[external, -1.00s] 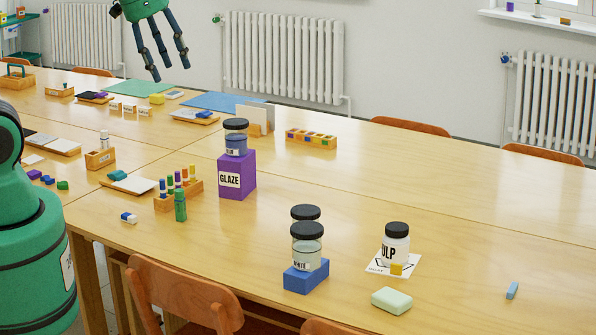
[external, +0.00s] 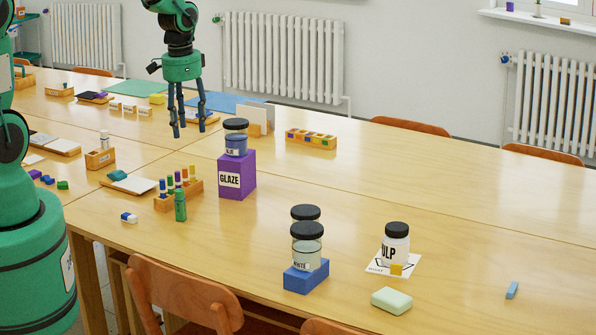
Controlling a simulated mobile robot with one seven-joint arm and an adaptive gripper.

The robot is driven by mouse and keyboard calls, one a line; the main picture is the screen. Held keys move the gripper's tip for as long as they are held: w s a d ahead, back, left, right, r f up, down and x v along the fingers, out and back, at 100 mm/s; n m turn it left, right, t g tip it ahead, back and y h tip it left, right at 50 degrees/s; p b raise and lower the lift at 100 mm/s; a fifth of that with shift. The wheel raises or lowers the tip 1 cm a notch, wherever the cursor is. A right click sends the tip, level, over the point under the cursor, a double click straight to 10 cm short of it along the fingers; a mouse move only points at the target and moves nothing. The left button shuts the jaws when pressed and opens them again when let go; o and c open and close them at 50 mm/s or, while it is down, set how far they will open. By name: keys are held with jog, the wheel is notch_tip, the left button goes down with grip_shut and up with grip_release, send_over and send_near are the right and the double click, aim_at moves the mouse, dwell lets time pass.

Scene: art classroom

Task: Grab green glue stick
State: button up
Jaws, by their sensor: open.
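The green glue stick (external: 180,206) stands upright on the table, just in front of a small wooden rack (external: 180,194) that holds several coloured sticks. My gripper (external: 188,132) hangs above the table behind the rack, fingers pointing down. Its fingers are spread and empty. It is well above and behind the glue stick, not touching it.
A purple GLAZE block (external: 237,175) with a dark-lidded jar (external: 236,138) on it stands right of the rack. A blue-and-white eraser (external: 129,217) lies left of the glue stick. A wooden tray (external: 130,183) is behind it. Chairs (external: 183,295) line the front edge.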

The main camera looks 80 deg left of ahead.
send_over(180, 190)
notch_tip(180, 190, down, 8)
jog(key=shift+s+g, duration=0.1)
jog(key=shift+g, duration=0.2)
jog(key=shift+f+b, duration=0.75)
jog(key=shift+f, duration=3.55)
jog(key=shift+f+b, duration=0.65)
jog(key=shift+f, duration=1.95)
grip_shut()
